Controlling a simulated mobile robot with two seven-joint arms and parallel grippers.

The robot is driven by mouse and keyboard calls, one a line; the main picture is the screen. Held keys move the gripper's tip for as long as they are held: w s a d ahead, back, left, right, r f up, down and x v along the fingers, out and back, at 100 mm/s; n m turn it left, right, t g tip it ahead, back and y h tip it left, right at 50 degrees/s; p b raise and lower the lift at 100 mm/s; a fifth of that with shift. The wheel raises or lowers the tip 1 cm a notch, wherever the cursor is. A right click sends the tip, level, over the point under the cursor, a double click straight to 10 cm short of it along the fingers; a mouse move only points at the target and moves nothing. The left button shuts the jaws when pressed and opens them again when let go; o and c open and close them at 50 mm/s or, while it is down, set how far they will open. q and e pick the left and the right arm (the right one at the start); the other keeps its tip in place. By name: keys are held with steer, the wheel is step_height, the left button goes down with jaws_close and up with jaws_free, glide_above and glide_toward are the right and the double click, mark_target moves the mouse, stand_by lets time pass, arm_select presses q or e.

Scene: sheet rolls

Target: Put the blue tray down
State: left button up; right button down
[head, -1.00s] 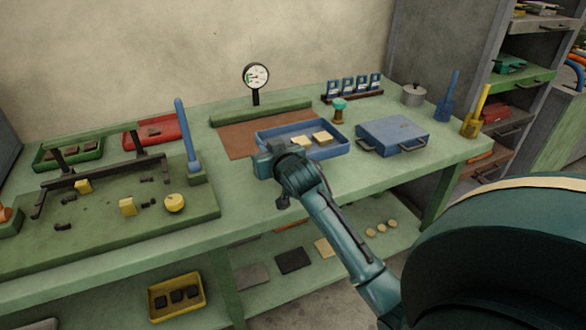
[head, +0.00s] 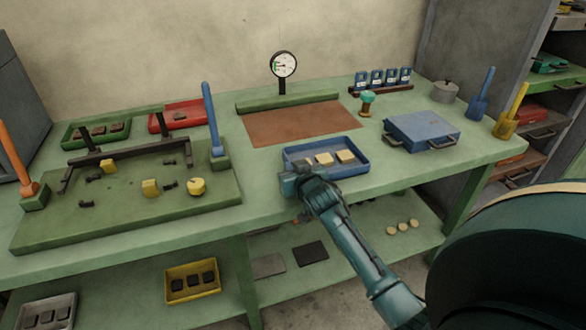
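The blue tray (head: 361,167) is at the front of the green bench, before the brown mat (head: 285,125) and clear of it in the picture. It looks level and holds a few pale yellow blocks (head: 345,156). I cannot tell whether its underside touches the bench. My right gripper (head: 291,183) is at the tray's front left corner. Its fingers are mostly hidden by the hand, but the tray has moved along with it, so it appears shut on the rim. My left gripper is not in view.
A blue case (head: 421,131) with handles lies right of the tray. A dial gauge (head: 284,65) and a green bar (head: 288,101) stand behind the mat. A green fixture board (head: 120,215) with a blue lever (head: 212,118) is at left. The mat is bare.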

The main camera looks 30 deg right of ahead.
steer(key=c, duration=2)
jaws_free()
steer(key=o, duration=0.4)
steer(key=shift+r, duration=0.1)
steer(key=p+v, duration=0.1)
steer(key=v, duration=1.1)
steer(key=s+a+f+n+g+y, duration=0.1)
steer(key=s+a+f+y, duration=0.1)
steer(key=s+a, duration=0.3)
steer(key=s+a+f+n+g+y, duration=0.1)
steer(key=s+a+f+n+y, duration=0.1)
steer(key=s+a+f, duration=0.3)
steer(key=s+a+f+n+y, duration=0.2)
steer(key=s+a, duration=0.4)
steer(key=a, duration=0.4)
steer(key=shift+s+a+f+g+y, duration=0.1)
steer(key=shift+s+f+g+y, duration=0.1)
steer(key=shift+f+y, duration=0.25)
steer(key=shift+s+f+g+y, duration=0.1)
steer(key=shift+f+g+y, duration=0.15)
steer(key=shift+y, duration=0.3)
